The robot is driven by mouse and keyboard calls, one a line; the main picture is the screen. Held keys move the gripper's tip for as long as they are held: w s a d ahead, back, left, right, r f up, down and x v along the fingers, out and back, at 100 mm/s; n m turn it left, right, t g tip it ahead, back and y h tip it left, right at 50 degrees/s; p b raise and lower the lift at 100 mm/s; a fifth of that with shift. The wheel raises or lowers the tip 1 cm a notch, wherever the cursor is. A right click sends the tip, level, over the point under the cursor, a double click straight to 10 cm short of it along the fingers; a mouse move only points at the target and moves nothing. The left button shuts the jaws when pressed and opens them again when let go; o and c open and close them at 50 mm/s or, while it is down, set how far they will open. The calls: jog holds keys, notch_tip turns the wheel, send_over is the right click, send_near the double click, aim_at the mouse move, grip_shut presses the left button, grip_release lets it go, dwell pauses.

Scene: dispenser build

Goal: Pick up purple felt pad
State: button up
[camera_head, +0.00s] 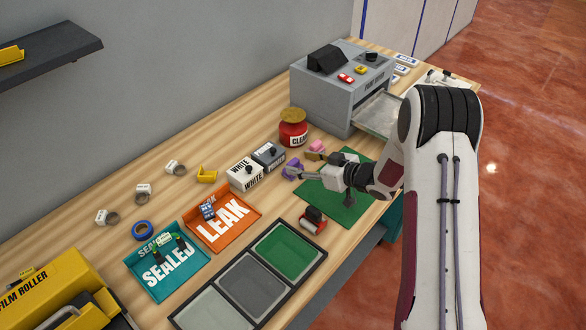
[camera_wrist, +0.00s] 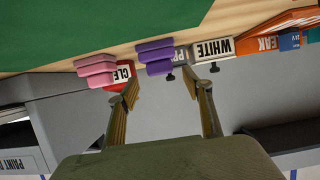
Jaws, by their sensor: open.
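The purple felt pad (camera_head: 292,168) sits on the wooden bench beside the green mat, near the grey and white boxes. In the wrist view the purple pad (camera_wrist: 155,57) looks like a stepped block, just past my fingertips and roughly between them. My gripper (camera_head: 298,167) is open and empty, reaching left over the green mat with its fingertips close to the pad. Its two fingers (camera_wrist: 166,90) stand wide apart in the wrist view. I cannot tell whether a finger touches the pad. A similar pink pad (camera_head: 316,146) lies just behind; it also shows in the wrist view (camera_wrist: 96,66).
A white box (camera_head: 244,174) and a grey box (camera_head: 268,155) stand left of the pad. A red jar (camera_head: 293,134) stands behind. The green mat (camera_head: 340,203) lies under my gripper. A red-and-black item (camera_head: 313,220) and the orange LEAK tray (camera_head: 247,207) are nearer the front.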

aim_at(296, 163)
jog(key=shift+f+x, duration=0.25)
jog(key=shift+x, duration=2.25)
jog(key=shift+s, duration=0.1)
jog(key=c, duration=0.9)
